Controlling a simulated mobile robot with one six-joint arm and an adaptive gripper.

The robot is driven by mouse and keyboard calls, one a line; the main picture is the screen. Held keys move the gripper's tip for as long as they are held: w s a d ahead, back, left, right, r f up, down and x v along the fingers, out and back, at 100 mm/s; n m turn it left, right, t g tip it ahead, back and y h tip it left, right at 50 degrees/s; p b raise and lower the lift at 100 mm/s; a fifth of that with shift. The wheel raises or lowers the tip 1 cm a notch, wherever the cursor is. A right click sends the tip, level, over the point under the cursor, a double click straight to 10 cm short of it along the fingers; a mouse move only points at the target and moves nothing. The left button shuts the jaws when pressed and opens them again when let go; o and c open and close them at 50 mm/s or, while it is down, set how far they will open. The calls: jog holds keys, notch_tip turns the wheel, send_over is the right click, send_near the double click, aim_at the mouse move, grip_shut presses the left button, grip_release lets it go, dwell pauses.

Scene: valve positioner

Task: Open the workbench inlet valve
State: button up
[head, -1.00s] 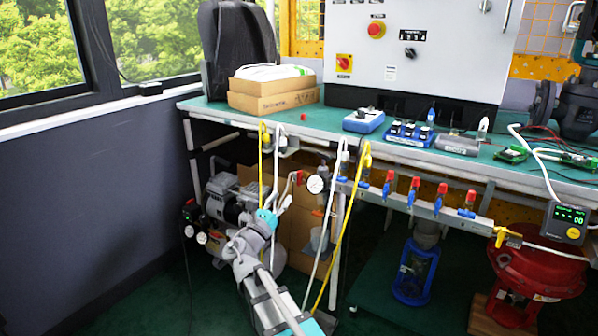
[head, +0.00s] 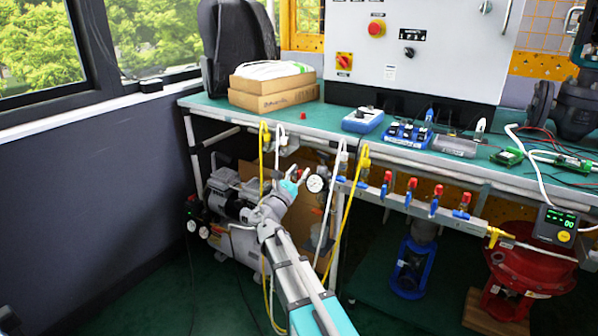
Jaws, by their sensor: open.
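The workbench inlet valve (head: 295,174) shows as a small red handle under the bench's front edge, just left of a round white pressure gauge (head: 316,183). My gripper (head: 300,175) is open, with its fingers at the valve. The fingers cover much of the handle, so I cannot tell whether they touch it or which way it is turned.
Yellow hoses (head: 263,150) and a white hose (head: 341,150) hang near my arm. A manifold (head: 450,214) with several red and blue valves runs to the right. A compressor (head: 232,195) stands below left, under the green workbench (head: 230,109).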

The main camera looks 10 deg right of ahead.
grip_shut()
dwell(0.4)
jog(key=shift+s+d+f+m+g+h, duration=0.15)
jog(key=shift+m+g+h, duration=0.5)
jog(key=shift+m, duration=1.05)
jog(key=shift+s+d+r+m+g+h, duration=0.1)
jog(key=shift+m+g+h, duration=0.5)
jog(key=shift+m, duration=1.1)
grip_release()
jog(key=shift+n+y, duration=0.25)
jog(key=shift+n, duration=0.25)
